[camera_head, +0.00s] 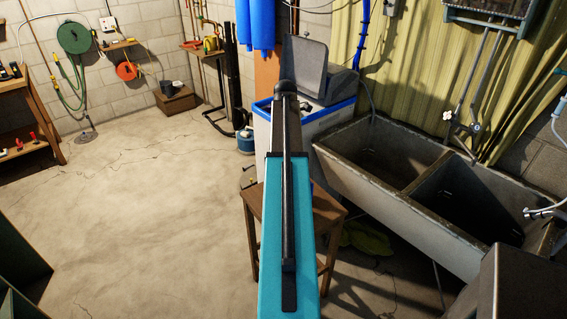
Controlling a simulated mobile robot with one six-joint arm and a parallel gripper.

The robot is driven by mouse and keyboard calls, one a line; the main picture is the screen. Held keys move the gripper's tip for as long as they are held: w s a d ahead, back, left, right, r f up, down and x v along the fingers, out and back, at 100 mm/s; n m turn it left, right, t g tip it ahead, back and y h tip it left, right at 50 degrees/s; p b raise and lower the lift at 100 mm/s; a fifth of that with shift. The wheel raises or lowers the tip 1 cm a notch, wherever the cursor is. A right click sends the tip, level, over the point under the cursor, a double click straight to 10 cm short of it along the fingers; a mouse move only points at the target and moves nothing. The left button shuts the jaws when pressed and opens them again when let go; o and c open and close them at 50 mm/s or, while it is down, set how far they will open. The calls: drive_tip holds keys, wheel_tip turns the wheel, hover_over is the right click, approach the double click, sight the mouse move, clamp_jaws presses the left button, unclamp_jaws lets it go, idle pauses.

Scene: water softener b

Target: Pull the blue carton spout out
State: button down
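I cannot make out the blue carton or its spout in this view. My teal and black arm runs up the middle and covers much of a wooden stool (328,208) and part of the white softener cabinet (263,135) behind it. The cabinet has a blue rim, and a grey lid (303,68) stands raised at its top. Whatever stands on the stool behind my arm is hidden. My gripper does not show, so its place relative to the spout cannot be seen.
A concrete double sink (440,215) stands close on the right, with a dark grey box (520,285) in the lower right corner. Blue cylinders (262,25) hang behind the cabinet. A workbench (30,110) stands at far left. The floor (140,210) left of the stool is open.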

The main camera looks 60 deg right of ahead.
drive_tip(key=shift+r+p, duration=0.35)
drive_tip(key=shift+r, duration=0.2)
drive_tip(key=c, duration=1.5)
unclamp_jaws()
drive_tip(key=shift+r+b, duration=1.7)
drive_tip(key=shift+r, duration=5.15)
